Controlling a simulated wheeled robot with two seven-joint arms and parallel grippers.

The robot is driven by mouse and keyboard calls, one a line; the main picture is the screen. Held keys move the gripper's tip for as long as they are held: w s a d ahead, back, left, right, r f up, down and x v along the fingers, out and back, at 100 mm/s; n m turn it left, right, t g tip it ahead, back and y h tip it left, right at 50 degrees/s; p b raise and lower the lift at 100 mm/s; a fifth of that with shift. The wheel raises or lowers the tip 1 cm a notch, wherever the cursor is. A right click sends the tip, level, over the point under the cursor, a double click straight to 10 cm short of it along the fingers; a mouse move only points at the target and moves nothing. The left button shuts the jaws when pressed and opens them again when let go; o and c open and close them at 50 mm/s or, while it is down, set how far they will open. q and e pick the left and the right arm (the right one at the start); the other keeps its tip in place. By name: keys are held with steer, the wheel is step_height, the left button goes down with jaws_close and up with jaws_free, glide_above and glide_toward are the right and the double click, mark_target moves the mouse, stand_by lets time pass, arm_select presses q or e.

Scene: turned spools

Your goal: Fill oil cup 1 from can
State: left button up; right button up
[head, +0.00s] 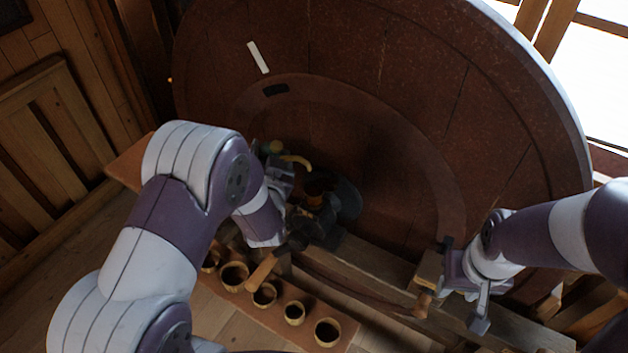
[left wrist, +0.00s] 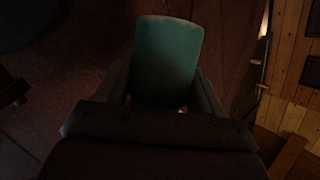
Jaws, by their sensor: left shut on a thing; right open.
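My left gripper (head: 280,178) is shut on the oil can, a teal-green body (left wrist: 167,58) that fills the space between the fingers in the left wrist view. In the head view only a small part of the can (head: 275,147) shows, with a curved yellow spout (head: 296,160) pointing right. Just below the spout, a small brown-orange cup (head: 315,188) sits on a dark bearing (head: 342,200); I cannot tell whether it is oil cup 1. No oil stream is visible. My right gripper (head: 462,285) is open, beside a wooden block with a peg (head: 424,298).
A large dark red-brown wheel (head: 350,100) with a pale rim stands behind both arms. A wooden beam (head: 375,270) runs below it. A board (head: 290,328) holding several round cups (head: 328,332) lies in front. A wooden handle (head: 262,271) projects near the bearing.

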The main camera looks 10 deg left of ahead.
arm_select(q)
steer(key=p, duration=0.1)
steer(key=r+n+g+h+p, duration=0.1)
steer(key=a+r+n+p, duration=0.1)
steer(key=shift+w+a+g, duration=0.1)
steer(key=shift+w+g, duration=0.15)
steer(key=shift+g, duration=0.05)
steer(key=shift+w+a+r+n+g+h+p, duration=0.1)
steer(key=shift+a+r+n+g+h+p, duration=0.15)
steer(key=shift+n+g+h+p, duration=0.35)
steer(key=shift+f, duration=0.15)
